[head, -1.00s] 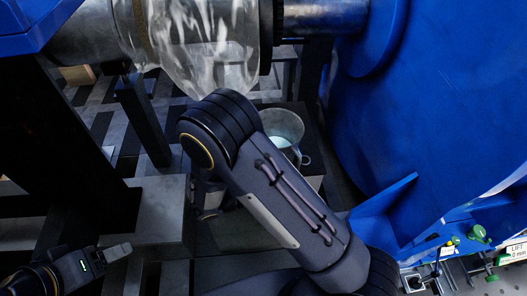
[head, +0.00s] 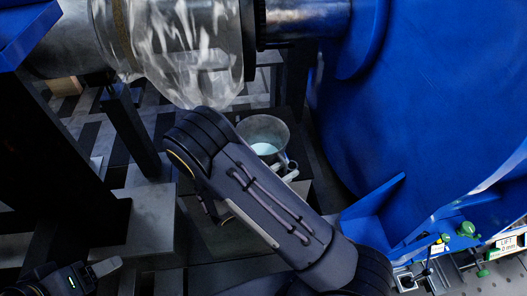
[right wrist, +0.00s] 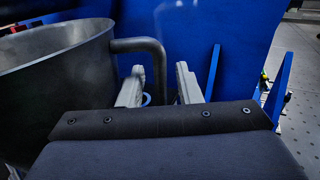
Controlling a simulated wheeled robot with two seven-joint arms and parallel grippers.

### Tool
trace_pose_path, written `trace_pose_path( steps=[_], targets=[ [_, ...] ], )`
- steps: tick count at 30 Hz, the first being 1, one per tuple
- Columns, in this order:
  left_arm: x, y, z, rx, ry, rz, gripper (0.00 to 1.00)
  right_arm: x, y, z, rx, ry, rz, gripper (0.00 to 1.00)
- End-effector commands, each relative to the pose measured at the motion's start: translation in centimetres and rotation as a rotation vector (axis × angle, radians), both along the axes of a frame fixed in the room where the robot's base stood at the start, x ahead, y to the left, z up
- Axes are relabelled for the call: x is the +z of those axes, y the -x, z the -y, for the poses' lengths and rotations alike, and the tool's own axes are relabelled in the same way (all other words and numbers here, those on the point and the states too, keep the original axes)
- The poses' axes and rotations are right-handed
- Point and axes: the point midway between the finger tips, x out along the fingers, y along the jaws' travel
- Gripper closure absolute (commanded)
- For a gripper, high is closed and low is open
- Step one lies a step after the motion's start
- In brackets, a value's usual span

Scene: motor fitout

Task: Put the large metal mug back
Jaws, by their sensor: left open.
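The large metal mug (head: 277,128) stands upright on a dark block below the clear plastic, with something pale inside. It also fills the left of the right wrist view (right wrist: 55,85), its handle (right wrist: 142,45) curving towards me. My right gripper (right wrist: 158,88) is open, its two pale fingers apart with the lower handle showing between them. I cannot tell whether they touch it. In the head view my right forearm hides part of this gripper, and its fingers (head: 286,175) show just below the handle. My left gripper (head: 105,267) is at the lower left, away from the mug.
A large blue housing (head: 420,110) rises to the right of the mug. A metal cylinder wrapped in clear plastic (head: 190,45) hangs above. Dark frame posts (head: 135,130) stand at the left. Green-knobbed clamps (head: 466,229) are at the lower right.

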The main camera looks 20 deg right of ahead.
Motion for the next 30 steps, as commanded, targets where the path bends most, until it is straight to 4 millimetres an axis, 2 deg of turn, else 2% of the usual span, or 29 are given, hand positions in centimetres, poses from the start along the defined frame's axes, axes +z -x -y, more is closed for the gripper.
trace_pose_path(
  steps=[4, 12, 30],
  targets=[
    [-0.02, 0.00, 0.00, 0.000, 0.000, 0.000, 0.31, -0.01, 0.00, -0.01, 0.000, 0.000, 0.000, 0.69],
    [-0.02, 0.00, 0.00, 0.000, 0.000, 0.000, 0.31, -0.01, 0.01, -0.04, 0.000, 0.000, 0.000, 1.00],
    [-0.02, 0.00, 0.00, 0.000, 0.000, 0.000, 0.31, -0.05, 0.04, -0.04, 0.000, 0.000, -0.003, 1.00]
  ],
)
